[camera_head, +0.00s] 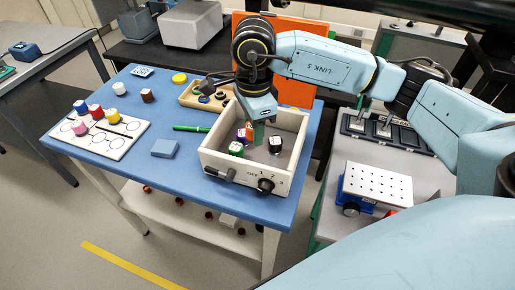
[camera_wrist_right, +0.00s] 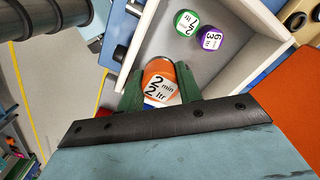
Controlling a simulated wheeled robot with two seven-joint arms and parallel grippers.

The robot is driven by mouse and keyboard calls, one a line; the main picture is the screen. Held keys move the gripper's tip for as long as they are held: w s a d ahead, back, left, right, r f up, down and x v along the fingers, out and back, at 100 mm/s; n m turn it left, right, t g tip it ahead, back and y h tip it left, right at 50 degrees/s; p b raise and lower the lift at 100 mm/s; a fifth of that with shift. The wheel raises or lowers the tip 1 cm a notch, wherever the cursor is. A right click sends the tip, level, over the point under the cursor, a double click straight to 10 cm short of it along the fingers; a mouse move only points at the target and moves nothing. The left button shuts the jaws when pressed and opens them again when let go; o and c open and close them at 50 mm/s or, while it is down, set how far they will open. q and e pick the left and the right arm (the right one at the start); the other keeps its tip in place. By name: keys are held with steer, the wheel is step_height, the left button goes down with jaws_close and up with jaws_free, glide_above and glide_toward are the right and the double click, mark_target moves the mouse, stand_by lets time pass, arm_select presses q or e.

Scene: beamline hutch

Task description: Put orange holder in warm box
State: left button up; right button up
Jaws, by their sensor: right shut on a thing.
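The warm box (camera_head: 215,160) is an open white box with knobs on its front, at the right end of the blue table. My right gripper (camera_head: 258,132) reaches down into its opening. In the right wrist view the right gripper (camera_wrist_right: 158,92) is shut on the orange holder (camera_wrist_right: 159,71), whose white top is marked "2 min". A green holder (camera_wrist_right: 187,22) and a purple holder (camera_wrist_right: 211,41) stand in the box. The head view also shows a black holder (camera_head: 275,146) there. The orange holder is mostly hidden in the head view; I cannot tell whether it touches the floor. My left gripper is out of view.
A white board (camera_head: 100,141) with several coloured holders lies at the table's left. A blue block (camera_head: 165,148) and green pen (camera_head: 190,128) lie left of the box. A wooden tray (camera_head: 190,98) and upright orange panel (camera_head: 305,30) are behind. A perforated block (camera_head: 377,183) stands at right.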

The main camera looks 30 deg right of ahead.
mark_target(269, 157)
steer(key=m, duration=0.3)
steer(key=d+m, duration=0.1)
steer(key=m, duration=0.3)
steer(key=shift+s+d+f, duration=0.1)
steer(key=shift+s+f, duration=0.05)
steer(key=m, duration=0.5)
steer(key=shift+s+d+f, duration=0.1)
steer(key=shift+s+d, duration=0.05)
steer(key=shift+d, duration=0.2)
steer(key=f+m, duration=0.3)
steer(key=d+f+m+b, duration=0.1)
steer(key=f+m, duration=0.2)
steer(key=f, duration=0.1)
steer(key=f+m, duration=0.3)
steer(key=shift+s+d+f+m, duration=0.15)
steer(key=shift+s+d+m, duration=0.1)
steer(key=shift+d+m, duration=0.1)
steer(key=shift+f+b, duration=0.3)
steer(key=shift+b, duration=0.1)
steer(key=o, duration=1.1)
steer(key=shift+r, duration=0.1)
